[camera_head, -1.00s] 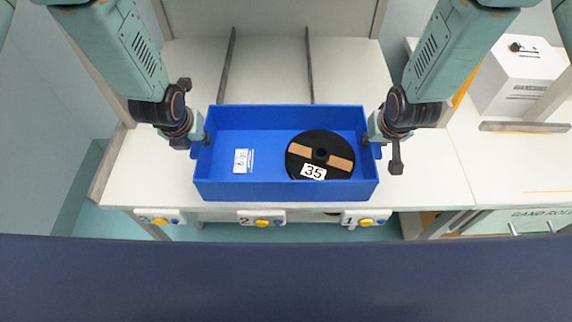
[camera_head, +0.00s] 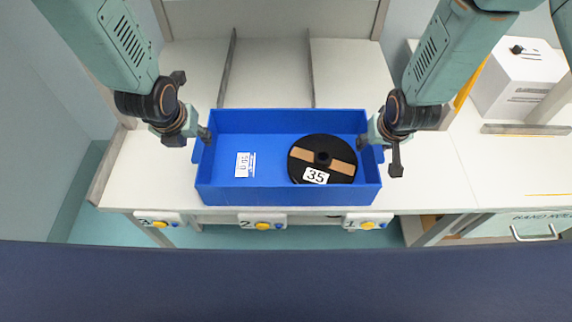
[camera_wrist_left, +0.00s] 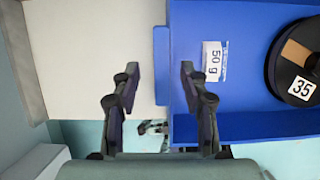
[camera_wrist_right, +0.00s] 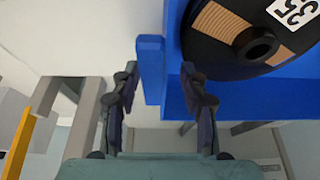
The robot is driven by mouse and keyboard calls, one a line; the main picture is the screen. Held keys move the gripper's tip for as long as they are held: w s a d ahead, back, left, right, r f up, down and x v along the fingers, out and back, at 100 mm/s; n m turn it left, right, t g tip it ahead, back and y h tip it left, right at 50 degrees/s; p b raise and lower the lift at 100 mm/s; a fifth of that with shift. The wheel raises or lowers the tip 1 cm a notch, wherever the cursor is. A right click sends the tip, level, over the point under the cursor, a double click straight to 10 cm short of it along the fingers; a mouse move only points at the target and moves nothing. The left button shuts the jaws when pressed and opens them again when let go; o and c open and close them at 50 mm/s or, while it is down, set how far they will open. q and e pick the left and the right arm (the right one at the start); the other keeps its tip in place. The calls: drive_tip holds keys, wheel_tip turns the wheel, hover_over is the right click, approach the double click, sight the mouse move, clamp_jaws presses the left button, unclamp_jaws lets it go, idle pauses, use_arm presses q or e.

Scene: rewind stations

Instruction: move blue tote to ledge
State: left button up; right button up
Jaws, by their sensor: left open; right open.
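The blue tote (camera_head: 288,197) sits on the white ledge-like worktop near its front edge. Inside it lie a black reel (camera_head: 322,159) marked 35 and a white label (camera_head: 244,165), which reads 50 g in the left wrist view. My left gripper (camera_head: 207,136) is open at the tote's left end; in the left wrist view its fingers (camera_wrist_left: 160,75) straddle the left handle tab (camera_wrist_left: 161,65). My right gripper (camera_head: 372,143) is open at the right end; in the right wrist view its fingers (camera_wrist_right: 160,75) straddle the other tab (camera_wrist_right: 151,68).
The white worktop (camera_head: 140,165) has dividers (camera_head: 227,68) behind the tote. Numbered plates with yellow and blue buttons (camera_head: 262,225) line its front edge. A white box (camera_head: 517,80) stands at the right. A drawer (camera_head: 535,228) is at lower right.

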drive_tip(key=shift+s+d+r, duration=0.1)
drive_tip(key=shift+s+d, duration=0.1)
drive_tip(key=shift+s, duration=0.05)
drive_tip(key=shift+w, duration=0.1)
drive_tip(key=shift+w+a, duration=0.1)
drive_tip(key=shift+a, duration=0.05)
drive_tip(key=v, duration=1)
drive_tip(key=shift+r, duration=0.1)
use_arm(q)
drive_tip(key=v, duration=0.8)
drive_tip(key=shift+s+r, duration=0.2)
drive_tip(key=shift+s, duration=0.05)
use_arm(e)
drive_tip(key=shift+v, duration=0.95)
use_arm(q)
drive_tip(key=shift+w+f, duration=0.1)
drive_tip(key=shift+d, duration=0.1)
